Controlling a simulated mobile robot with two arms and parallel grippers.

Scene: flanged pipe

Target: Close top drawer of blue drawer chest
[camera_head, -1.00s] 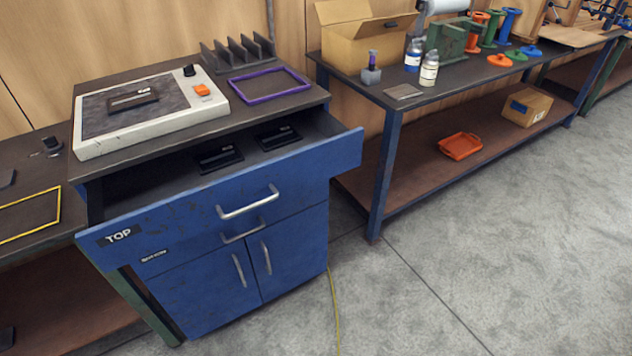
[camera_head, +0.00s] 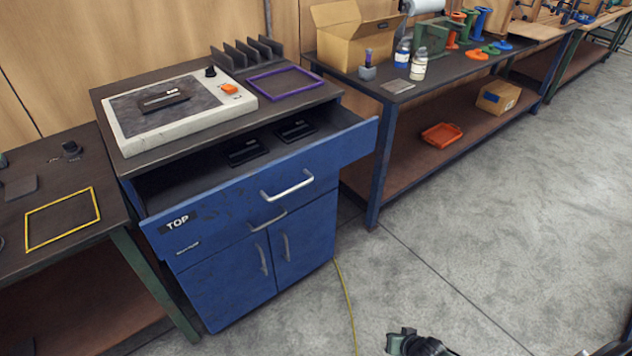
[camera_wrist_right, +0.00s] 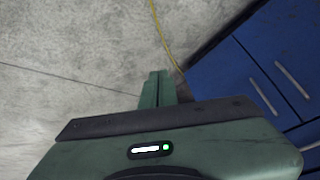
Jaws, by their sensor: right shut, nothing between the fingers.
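The blue drawer chest (camera_head: 232,272) stands left of centre in the head view. Its top drawer (camera_head: 225,204), labelled TOP, is pulled out, with two flat black items (camera_head: 294,131) inside. The drawer's silver handle (camera_head: 287,186) is free. The bottom drawer below it looks closed. My right gripper (camera_head: 404,340) shows at the bottom edge of the head view, apart from the chest and to its right. In the right wrist view its fingers (camera_wrist_right: 158,88) are together and empty over the floor, with the blue cabinet doors (camera_wrist_right: 275,75) to the right. My left gripper is out of view.
A white device (camera_head: 180,108) and a purple frame (camera_head: 285,83) sit on the chest top. A bench with a yellow frame (camera_head: 62,218) is at left. A long bench (camera_head: 376,190) stands at right. A yellow cable (camera_head: 347,300) lies on otherwise clear floor.

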